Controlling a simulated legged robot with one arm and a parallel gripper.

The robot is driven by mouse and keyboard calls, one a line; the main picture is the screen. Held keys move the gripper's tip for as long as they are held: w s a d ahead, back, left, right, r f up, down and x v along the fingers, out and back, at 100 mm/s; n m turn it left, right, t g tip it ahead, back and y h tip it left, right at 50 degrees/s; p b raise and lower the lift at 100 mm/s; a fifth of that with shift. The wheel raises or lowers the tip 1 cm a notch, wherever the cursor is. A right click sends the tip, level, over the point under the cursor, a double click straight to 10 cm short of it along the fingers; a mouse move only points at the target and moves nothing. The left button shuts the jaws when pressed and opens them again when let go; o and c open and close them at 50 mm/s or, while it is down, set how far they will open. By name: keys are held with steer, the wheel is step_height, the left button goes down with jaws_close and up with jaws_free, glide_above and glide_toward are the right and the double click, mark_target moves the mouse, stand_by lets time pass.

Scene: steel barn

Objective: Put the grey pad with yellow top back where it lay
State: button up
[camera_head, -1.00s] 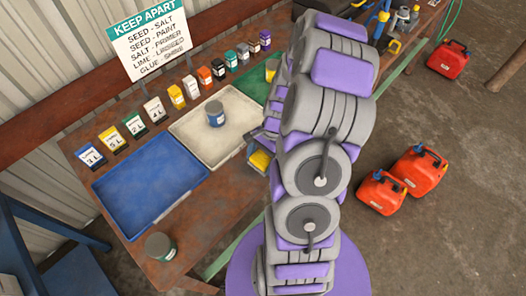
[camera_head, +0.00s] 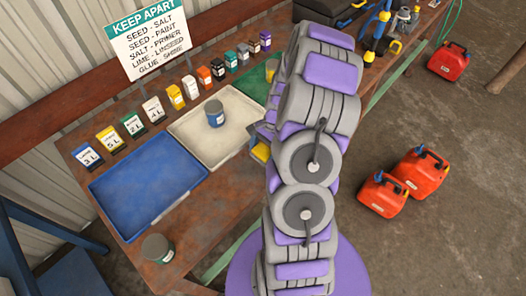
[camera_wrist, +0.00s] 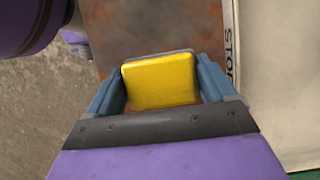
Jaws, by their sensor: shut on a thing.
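The grey pad with a yellow top (camera_wrist: 160,82) is between the two blue fingers of my gripper (camera_wrist: 160,88) in the wrist view, and the fingers are shut on it. Its yellow face fills most of the gap and a thin grey rim shows at its far edge. In the head view the pad (camera_head: 261,152) shows as a small yellow patch beside my arm, at the table's front edge, right of the cream tray (camera_head: 240,151). My arm hides most of the gripper there. I cannot tell whether the pad touches the table.
The rusty table (camera_head: 190,230) also bears a blue tray (camera_head: 150,225), a can in the cream tray (camera_head: 214,114), another can (camera_head: 158,248) and a green mat (camera_head: 255,79). Several small labelled boxes line the back under a KEEP APART sign (camera_head: 145,38). Red fuel cans (camera_head: 420,172) stand on the floor.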

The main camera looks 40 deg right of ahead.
steer(key=o, duration=0.8)
steer(key=p+v, duration=0.2)
steer(key=v, duration=1)
steer(key=shift+r+p, duration=0.1)
steer(key=shift+p, duration=0.2)
